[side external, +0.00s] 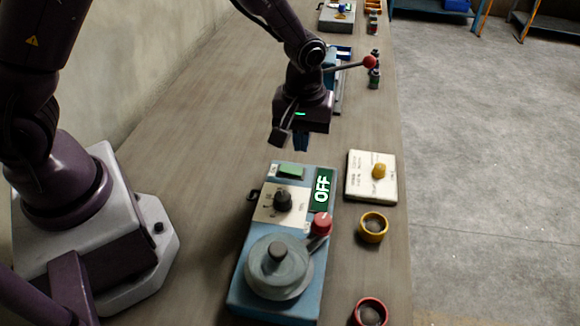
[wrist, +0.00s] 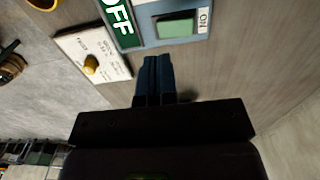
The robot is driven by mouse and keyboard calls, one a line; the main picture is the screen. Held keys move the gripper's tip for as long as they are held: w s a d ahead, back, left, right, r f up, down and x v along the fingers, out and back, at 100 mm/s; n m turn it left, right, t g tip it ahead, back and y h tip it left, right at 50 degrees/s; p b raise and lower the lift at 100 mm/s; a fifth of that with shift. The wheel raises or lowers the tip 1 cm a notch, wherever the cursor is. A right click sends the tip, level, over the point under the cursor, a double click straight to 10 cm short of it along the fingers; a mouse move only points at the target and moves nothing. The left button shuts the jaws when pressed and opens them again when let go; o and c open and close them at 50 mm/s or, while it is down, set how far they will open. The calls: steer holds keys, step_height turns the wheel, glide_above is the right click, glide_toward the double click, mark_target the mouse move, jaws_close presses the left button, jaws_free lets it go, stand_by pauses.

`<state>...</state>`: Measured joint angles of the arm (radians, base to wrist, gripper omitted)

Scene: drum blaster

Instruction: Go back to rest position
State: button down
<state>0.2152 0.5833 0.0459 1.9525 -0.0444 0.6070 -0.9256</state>
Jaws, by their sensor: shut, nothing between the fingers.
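My gripper (side external: 300,141) is shut and empty, pointing down above the table, just past the far end of a blue control box. The shut fingers also show in the wrist view (wrist: 156,62), close to the box's edge with a green button (wrist: 175,27) marked ON. The blue control box (side external: 240,296) has a green OFF display (side external: 323,189), a black knob (side external: 283,200), a red-knobbed lever (side external: 320,223) and a round grey drum part (side external: 279,266). I cannot tell the exact height of the fingers above the table.
Right of the box lie a cream panel with a yellow knob (side external: 371,177), a yellow ring cup (side external: 373,227) and a red ring cup (side external: 370,312). Beyond my gripper stands a device with a red-balled lever (side external: 369,62). The table (side external: 190,130) left of my gripper is clear.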

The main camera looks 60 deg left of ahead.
steer(key=shift+m, duration=0.3)
steer(key=s+m, duration=0.1)
steer(key=s+m+g, duration=0.1)
steer(key=shift+s+a+r, duration=0.15)
steer(key=shift+s+a, duration=0.05)
steer(key=shift+s, duration=0.15)
steer(key=s+a+r+m+t, duration=0.3)
steer(key=s+r, duration=0.4)
steer(key=r, duration=0.4)
steer(key=s+a+r+m+t, duration=0.3)
steer(key=s+r, duration=0.5)
steer(key=r, duration=0.3)
steer(key=shift+a+r+t, duration=0.15)
steer(key=shift+r+t, duration=0.1)
steer(key=shift+t, duration=0.05)
steer(key=shift+s, duration=0.1)
